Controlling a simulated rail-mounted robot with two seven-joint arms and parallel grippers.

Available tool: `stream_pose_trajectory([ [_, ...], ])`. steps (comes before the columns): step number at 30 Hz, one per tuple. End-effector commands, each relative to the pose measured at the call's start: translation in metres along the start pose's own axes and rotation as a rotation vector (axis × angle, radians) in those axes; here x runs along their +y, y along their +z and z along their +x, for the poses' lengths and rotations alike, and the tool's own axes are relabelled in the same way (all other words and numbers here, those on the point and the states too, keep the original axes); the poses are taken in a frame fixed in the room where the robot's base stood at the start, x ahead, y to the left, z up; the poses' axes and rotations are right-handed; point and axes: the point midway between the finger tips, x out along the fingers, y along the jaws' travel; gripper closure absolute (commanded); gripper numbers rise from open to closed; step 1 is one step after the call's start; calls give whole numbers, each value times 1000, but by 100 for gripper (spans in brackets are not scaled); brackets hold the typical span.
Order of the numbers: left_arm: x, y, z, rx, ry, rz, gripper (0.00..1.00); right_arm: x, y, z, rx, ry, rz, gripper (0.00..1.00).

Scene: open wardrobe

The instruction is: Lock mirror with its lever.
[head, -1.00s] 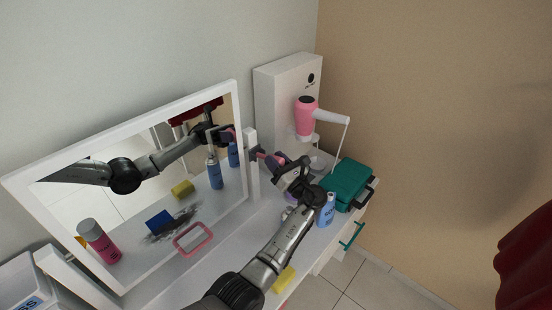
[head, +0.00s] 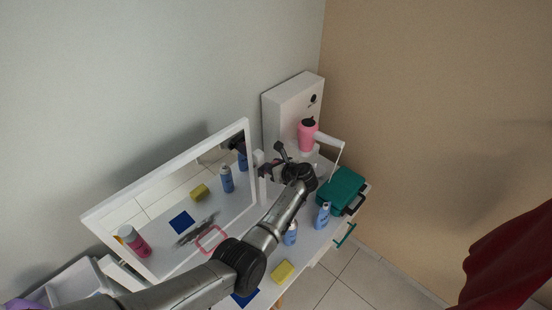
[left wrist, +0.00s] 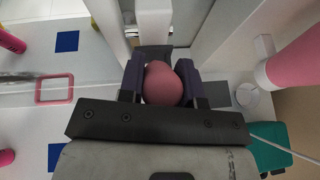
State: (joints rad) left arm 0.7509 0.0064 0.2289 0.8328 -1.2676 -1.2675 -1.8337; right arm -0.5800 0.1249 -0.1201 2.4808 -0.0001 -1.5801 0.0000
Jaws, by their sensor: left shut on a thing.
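The mirror (head: 160,222) in its white frame leans over the back of the white vanity in the head view. A white upright post (head: 258,158) stands at its right side. My left gripper (head: 270,170) is beside this post. In the left wrist view my left gripper (left wrist: 160,84) is shut on the lever's rounded mauve end (left wrist: 162,86), which sits between its two dark fingers. The rest of the lever is mostly hidden by the gripper. My right gripper is in neither view.
A pink hair dryer (head: 308,134) hangs before a white cabinet (head: 283,107). A green case (head: 341,188), a blue bottle (head: 323,216) and a yellow sponge (head: 282,272) are near my left arm. A red curtain (head: 512,260) hangs at right.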

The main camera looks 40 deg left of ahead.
Motion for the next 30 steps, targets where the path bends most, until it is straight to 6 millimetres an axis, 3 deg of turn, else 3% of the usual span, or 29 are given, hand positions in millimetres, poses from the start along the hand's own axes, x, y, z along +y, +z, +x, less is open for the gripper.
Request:
stream_pose_trajectory([
  [1, 1, 9, -2, 23, -2, -1, 100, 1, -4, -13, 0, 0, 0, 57],
  [9, 2, 12, 4, 117, -19, -13, 100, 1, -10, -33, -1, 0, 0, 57],
  [28, 2, 10, 8, 152, -24, -20, 100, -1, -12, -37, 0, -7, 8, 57],
  [29, 2, 10, 8, 152, -24, -20, 65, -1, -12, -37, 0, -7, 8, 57],
  [30, 2, 10, 8, 152, -24, -19, 62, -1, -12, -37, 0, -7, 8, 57],
])
